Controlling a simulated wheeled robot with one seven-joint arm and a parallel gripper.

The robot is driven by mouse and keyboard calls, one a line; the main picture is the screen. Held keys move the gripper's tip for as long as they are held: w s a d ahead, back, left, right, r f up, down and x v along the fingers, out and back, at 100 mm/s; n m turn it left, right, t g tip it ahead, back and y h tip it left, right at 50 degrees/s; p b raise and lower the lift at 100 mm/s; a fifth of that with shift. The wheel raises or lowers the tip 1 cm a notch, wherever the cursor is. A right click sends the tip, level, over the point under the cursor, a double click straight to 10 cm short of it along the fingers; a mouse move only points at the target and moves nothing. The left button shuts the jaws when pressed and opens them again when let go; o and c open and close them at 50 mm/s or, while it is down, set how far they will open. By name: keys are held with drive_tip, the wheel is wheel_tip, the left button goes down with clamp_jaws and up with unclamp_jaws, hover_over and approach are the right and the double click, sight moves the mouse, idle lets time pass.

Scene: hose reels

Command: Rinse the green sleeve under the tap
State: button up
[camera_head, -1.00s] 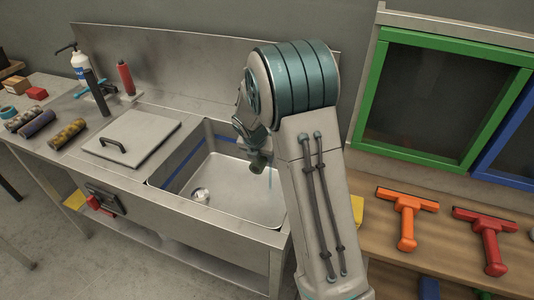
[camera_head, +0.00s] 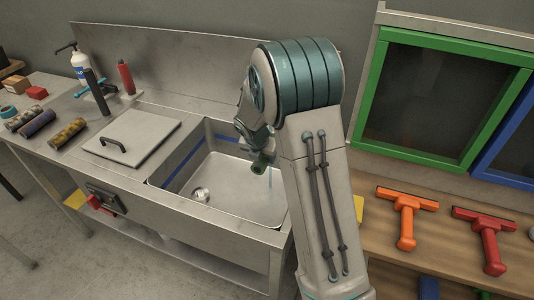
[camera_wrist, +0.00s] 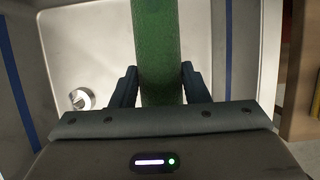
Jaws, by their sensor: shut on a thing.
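My gripper (camera_wrist: 159,88) is shut on the green sleeve (camera_wrist: 158,45), with one finger on each side of it. The sleeve runs up from the jaws past the top edge of the wrist view. In the head view, only a dark green end of the sleeve (camera_head: 261,163) shows beside my arm. It is above the right part of the steel sink basin (camera_head: 222,186). A thin bluish line shows just under it; I cannot tell if it is water.
The basin has a round drain (camera_head: 200,195) and a blue stripe along its walls. A lid with a black handle (camera_head: 132,138) lies left of it. Several patterned rollers (camera_head: 67,134) lie farther left. Squeegees, one orange (camera_head: 406,215) and one red (camera_head: 489,240), rest on the right bench.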

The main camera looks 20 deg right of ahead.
drive_tip(key=s+a+r, duration=0.3)
drive_tip(key=s+a, duration=0.2)
drive_tip(key=s, duration=0.3)
drive_tip(key=shift+a, duration=0.35)
drive_tip(key=shift+w, duration=0.1)
idle(1.2)
